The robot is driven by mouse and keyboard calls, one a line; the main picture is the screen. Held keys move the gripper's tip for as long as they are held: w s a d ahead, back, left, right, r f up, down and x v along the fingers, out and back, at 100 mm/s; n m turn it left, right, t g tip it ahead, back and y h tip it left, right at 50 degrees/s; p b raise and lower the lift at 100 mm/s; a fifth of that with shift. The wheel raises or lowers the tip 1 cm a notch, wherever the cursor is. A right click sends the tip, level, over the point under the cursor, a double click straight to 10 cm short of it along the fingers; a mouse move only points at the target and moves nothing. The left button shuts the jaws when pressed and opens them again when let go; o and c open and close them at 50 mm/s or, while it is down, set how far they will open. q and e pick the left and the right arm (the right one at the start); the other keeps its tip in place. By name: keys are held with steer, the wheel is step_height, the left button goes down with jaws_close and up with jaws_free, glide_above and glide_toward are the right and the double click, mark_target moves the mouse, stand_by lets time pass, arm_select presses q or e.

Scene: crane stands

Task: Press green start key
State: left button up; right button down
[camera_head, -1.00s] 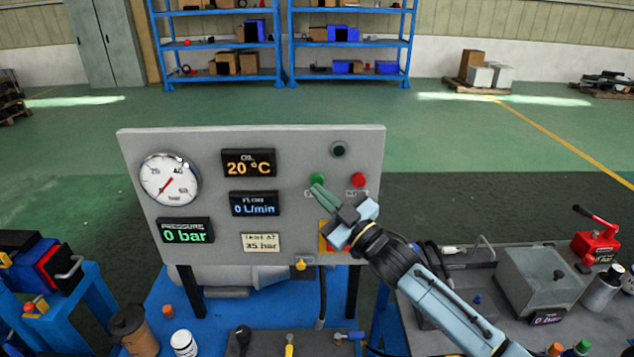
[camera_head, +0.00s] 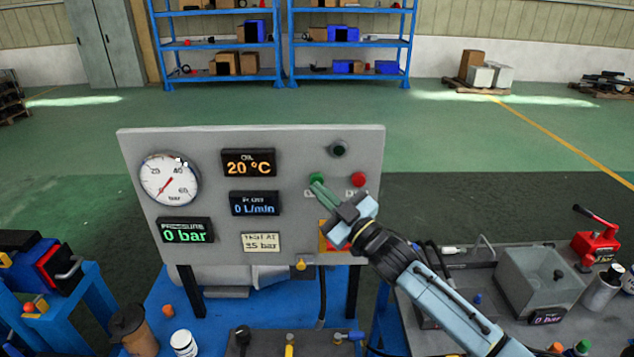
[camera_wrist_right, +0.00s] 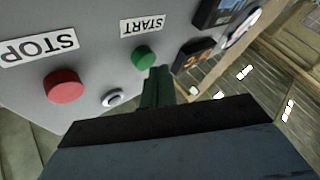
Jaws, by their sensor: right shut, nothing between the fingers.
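The green start key (camera_head: 317,178) is on the right part of the grey panel (camera_head: 290,160), left of the red stop key (camera_head: 358,180). My right gripper (camera_head: 317,188) is shut and empty, with its green fingertips just below the start key in the head view. In the right wrist view the green key (camera_wrist_right: 144,57) sits under an upside-down START label (camera_wrist_right: 142,26). The fingertips (camera_wrist_right: 158,72) are close beside it there; I cannot tell whether they touch it. The red key (camera_wrist_right: 64,86) is to the left. My left gripper is not in view.
The panel also holds a round dial (camera_head: 169,180), displays reading 20 °C, 0 L/min and 0 bar, and a dark round lamp (camera_head: 338,149).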

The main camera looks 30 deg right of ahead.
steer(key=shift+w+d, duration=0.3)
steer(key=shift+w, duration=0.3)
stand_by(0.7)
steer(key=shift+s, duration=0.1)
steer(key=shift+s+a+p, duration=0.35)
steer(key=shift+s+a, duration=0.1)
steer(key=shift+s, duration=0.35)
steer(key=s, duration=0.1)
steer(key=s+a+p, duration=0.1)
steer(key=s, duration=0.1)
steer(key=s+a+p, duration=0.1)
steer(key=shift+s, duration=0.25)
stand_by(1.0)
